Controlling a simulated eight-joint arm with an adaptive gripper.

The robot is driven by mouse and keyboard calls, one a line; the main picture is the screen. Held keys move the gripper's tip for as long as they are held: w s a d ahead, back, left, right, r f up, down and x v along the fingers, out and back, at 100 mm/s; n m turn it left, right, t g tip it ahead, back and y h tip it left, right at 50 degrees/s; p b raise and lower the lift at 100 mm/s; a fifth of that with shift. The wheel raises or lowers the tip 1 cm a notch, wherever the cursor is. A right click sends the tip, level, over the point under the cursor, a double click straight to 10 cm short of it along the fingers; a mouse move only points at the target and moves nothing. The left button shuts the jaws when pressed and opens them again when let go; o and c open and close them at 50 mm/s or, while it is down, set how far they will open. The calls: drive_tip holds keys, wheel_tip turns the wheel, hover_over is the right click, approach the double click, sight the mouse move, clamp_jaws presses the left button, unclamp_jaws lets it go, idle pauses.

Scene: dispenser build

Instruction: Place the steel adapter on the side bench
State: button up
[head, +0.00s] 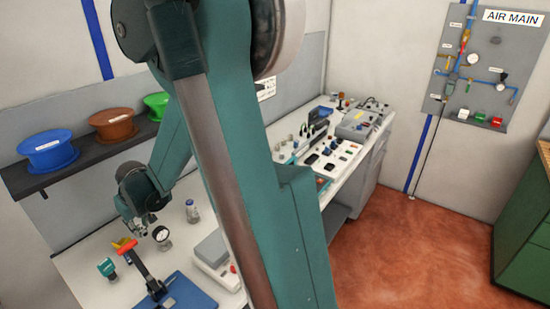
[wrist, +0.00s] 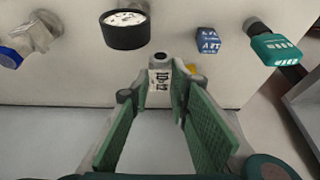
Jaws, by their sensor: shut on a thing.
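My gripper (head: 142,224) hangs over the left bench (head: 85,262) in the head view. In the wrist view my gripper (wrist: 162,90) has its green-padded fingers closed at the tips on a small metal piece, apparently the steel adapter (wrist: 160,76). The piece has a dark round hole on top and a pale label with dark print. Its lower part is hidden by the fingers, and I cannot tell whether it touches the bench. In the head view I cannot make it out. Which surface is the side bench is not marked.
A blue-based stand (head: 187,295) is nearby. A long back bench (head: 350,164) holds many items. A green cabinet (head: 522,245) stands right.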

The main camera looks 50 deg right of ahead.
drive_tip(key=w+d+r+m+h+p, duration=0.1)
drive_tip(key=d+m, duration=0.1)
drive_tip(key=d, duration=1.7)
drive_tip(key=w+d+r+m+h+p, duration=0.1)
drive_tip(key=w+d+r+m+p, duration=0.15)
drive_tip(key=d, duration=1.65)
drive_tip(key=s+d+m, duration=0.1)
drive_tip(key=s+d, duration=0.4)
drive_tip(key=d, duration=0.6)
drive_tip(key=s+d+m, duration=0.2)
drive_tip(key=s+d, duration=0.4)
drive_tip(key=d, duration=0.6)
drive_tip(key=s+d+m+g+h+p, duration=0.1)
drive_tip(key=s+d, duration=0.4)
drive_tip(key=d, duration=0.6)
drive_tip(key=shift+s+d, duration=0.15)
drive_tip(key=shift+d, duration=0.2)
drive_tip(key=shift+f, duration=0.1)
drive_tip(key=shift+f, duration=3.1)
drive_tip(key=shift+f, duration=0.1)
drive_tip(key=shift+f, duration=1.75)
